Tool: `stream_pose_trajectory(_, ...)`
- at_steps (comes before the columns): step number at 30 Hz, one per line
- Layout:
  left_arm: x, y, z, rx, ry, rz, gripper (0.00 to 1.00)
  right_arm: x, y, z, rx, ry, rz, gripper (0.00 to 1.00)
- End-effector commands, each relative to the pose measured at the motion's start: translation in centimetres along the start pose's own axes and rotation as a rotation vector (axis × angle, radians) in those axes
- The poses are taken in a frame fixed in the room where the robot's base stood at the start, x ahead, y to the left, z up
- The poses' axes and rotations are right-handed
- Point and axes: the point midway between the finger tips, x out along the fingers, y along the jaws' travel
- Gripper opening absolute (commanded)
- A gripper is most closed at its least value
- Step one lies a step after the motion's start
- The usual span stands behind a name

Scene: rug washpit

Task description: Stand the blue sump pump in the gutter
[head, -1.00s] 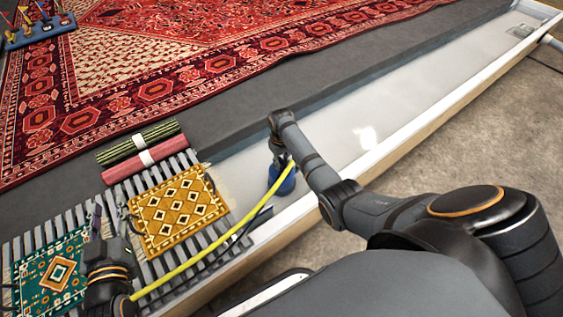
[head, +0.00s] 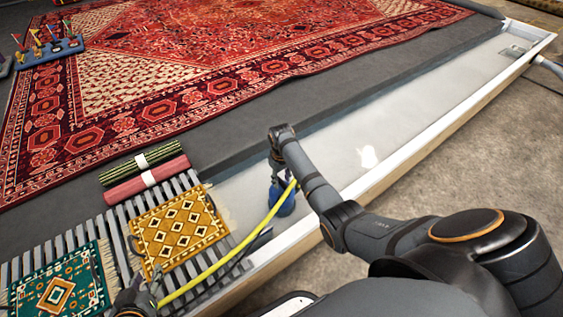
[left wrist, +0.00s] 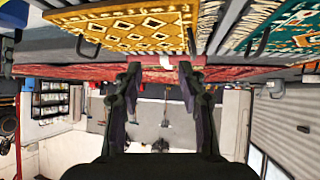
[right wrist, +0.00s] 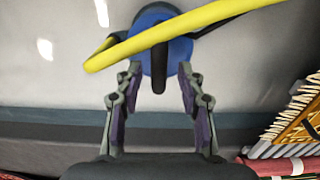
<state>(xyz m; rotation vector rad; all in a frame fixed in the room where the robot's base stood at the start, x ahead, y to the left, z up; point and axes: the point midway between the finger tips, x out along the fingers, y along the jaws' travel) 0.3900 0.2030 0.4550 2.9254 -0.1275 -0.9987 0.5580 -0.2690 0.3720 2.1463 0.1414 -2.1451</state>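The blue sump pump (head: 283,204) is in the near part of the pale gutter (head: 345,141), apparently upright; I cannot tell whether its base touches the floor. A yellow hose (head: 226,258) runs from it toward the lower left. My right gripper (head: 280,180) is over the pump. In the right wrist view the right gripper (right wrist: 157,84) is open, with the pump's dark handle (right wrist: 158,72) in line between its fingertips and gaps on both sides. My left gripper (head: 146,280) is low at the lower left, near the slats; in the left wrist view it (left wrist: 160,76) is open and empty.
A slatted grate (head: 110,232) carries a mustard mat (head: 178,232) and a green mat (head: 62,284). Rolled rugs (head: 146,180) lie behind it. A large red rug (head: 190,75) covers the dark floor. The gutter's white rim (head: 440,128) borders concrete (head: 480,150).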

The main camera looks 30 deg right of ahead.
Motion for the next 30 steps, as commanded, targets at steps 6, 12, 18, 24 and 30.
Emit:
stream_pose_trajectory(6, -1.3, 0.4, 6.1, -0.018, -0.242, 0.014, 0.4, -1.8, 0.0, 0.0, 0.0, 0.0, 0.0, 0.39)
stream_pose_trajectory(12, -3.4, 0.9, 11.4, -0.034, -0.455, 0.032, 0.4, -3.2, 0.0, 0.0, 0.0, 0.0, 0.0, 0.39)
stream_pose_trajectory(18, -4.9, 0.5, 9.8, -0.012, -0.548, 0.014, 0.4, -7.7, 0.1, -0.1, 0.0, 0.001, 0.0, 0.39)
stream_pose_trajectory(24, -5.3, 0.2, 9.6, -0.005, -0.585, 0.005, 0.4, -9.0, 0.0, 0.0, 0.0, -0.001, 0.0, 0.39)
stream_pose_trajectory(30, -5.2, 0.2, 9.7, -0.005, -0.587, 0.004, 0.4, -7.6, -0.5, 1.1, 0.0, 0.009, 0.0, 0.39)
